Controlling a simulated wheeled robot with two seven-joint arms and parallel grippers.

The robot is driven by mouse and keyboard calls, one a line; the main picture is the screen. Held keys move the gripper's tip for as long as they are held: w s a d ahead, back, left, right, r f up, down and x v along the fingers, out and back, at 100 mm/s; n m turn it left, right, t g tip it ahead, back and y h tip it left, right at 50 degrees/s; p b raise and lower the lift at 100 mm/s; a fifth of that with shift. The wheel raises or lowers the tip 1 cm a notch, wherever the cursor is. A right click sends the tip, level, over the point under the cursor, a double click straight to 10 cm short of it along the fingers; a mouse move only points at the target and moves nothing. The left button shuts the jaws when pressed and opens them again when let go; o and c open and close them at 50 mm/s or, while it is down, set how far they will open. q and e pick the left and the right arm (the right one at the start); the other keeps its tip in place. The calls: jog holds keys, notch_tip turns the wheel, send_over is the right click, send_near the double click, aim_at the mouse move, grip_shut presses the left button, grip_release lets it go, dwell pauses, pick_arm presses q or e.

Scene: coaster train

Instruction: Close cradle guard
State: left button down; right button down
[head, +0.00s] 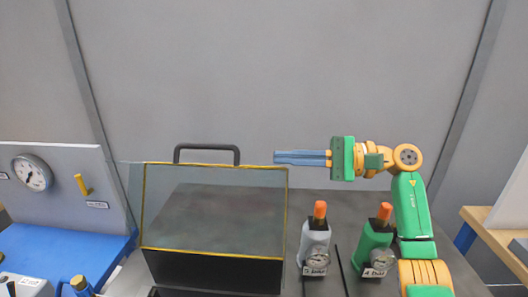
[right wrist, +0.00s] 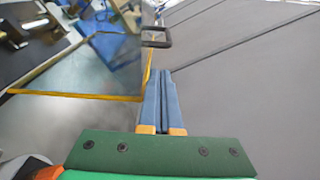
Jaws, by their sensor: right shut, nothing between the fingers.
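The cradle guard (head: 214,212) is a clear panel with a yellow frame, standing raised and tilted at the middle left of the head view. A dark handle (head: 207,148) sits on its top edge. My right gripper (head: 276,158) is shut and empty, with its blue fingers pointing left near the guard's top right corner. In the right wrist view the shut fingers (right wrist: 163,72) lie beside the yellow edge of the guard (right wrist: 90,60), and the handle (right wrist: 156,38) is beyond the fingertips. I cannot tell whether the fingers touch the frame. My left gripper is not in view.
A grey bottle (head: 314,240) and a green bottle (head: 372,245), both with orange tops and gauges, stand right of the guard, below my right arm. A panel with a dial (head: 32,172) and a blue surface (head: 60,252) are at left. A wooden-edged table (head: 490,235) is at right.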

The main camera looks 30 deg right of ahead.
jog(key=p+x, duration=0.4)
jog(key=x, duration=0.3)
jog(key=shift+w+a+r, duration=0.15)
jog(key=shift+a, duration=0.05)
jog(key=shift+w+a, duration=0.15)
jog(key=shift+f, duration=0.2)
